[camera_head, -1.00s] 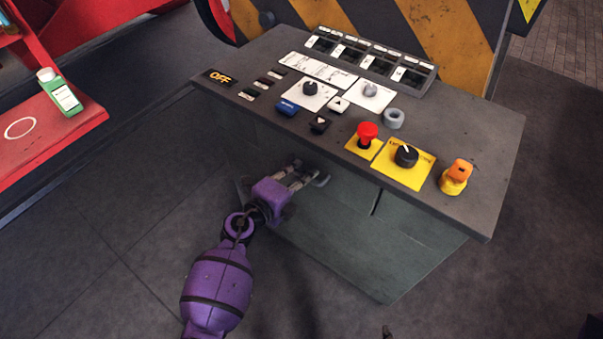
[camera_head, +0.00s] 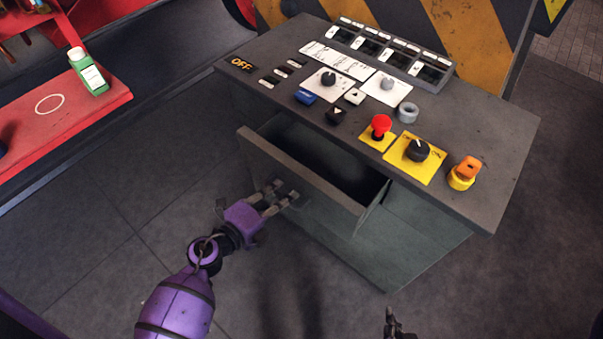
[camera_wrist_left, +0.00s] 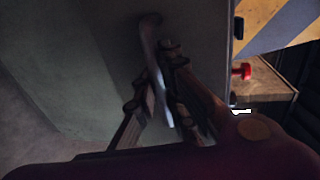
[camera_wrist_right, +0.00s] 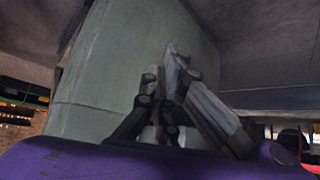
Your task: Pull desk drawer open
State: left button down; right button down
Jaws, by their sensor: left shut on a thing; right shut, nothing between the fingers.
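The grey desk (camera_head: 480,130) has its upper drawer (camera_head: 300,178) pulled out toward me, and its dark inside shows from above. My left gripper (camera_head: 281,196) is at the drawer's front, shut on the drawer handle (camera_head: 298,201). In the left wrist view the handle (camera_wrist_left: 163,85) runs as a pale bar between the fingers. My right gripper (camera_head: 393,318) shows only as a small tip at the bottom edge of the head view. In the right wrist view its fingers (camera_wrist_right: 176,60) are together and empty, with a grey desk side behind them.
The desk top carries a red knob (camera_head: 381,123), a black dial (camera_head: 418,149) on a yellow plate, and an orange switch (camera_head: 466,170). The floor before the desk is clear.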

pick_arm(q)
jog(key=f+v, duration=0.2)
jog(key=v, duration=0.9)
jog(key=shift+s+a+b, duration=0.4)
jog(key=shift+s+b, duration=0.05)
jog(key=shift+s, duration=0.1)
pick_arm(e)
jog(key=shift+s+d+f, duration=0.1)
jog(key=shift+s+f, duration=0.1)
jog(key=shift+f, duration=0.1)
pick_arm(q)
jog(key=shift+f, duration=0.1)
pick_arm(e)
jog(key=shift+w, duration=0.1)
pick_arm(q)
jog(key=c, duration=1.8)
grip_release()
pick_arm(e)
jog(key=shift+f, duration=0.15)
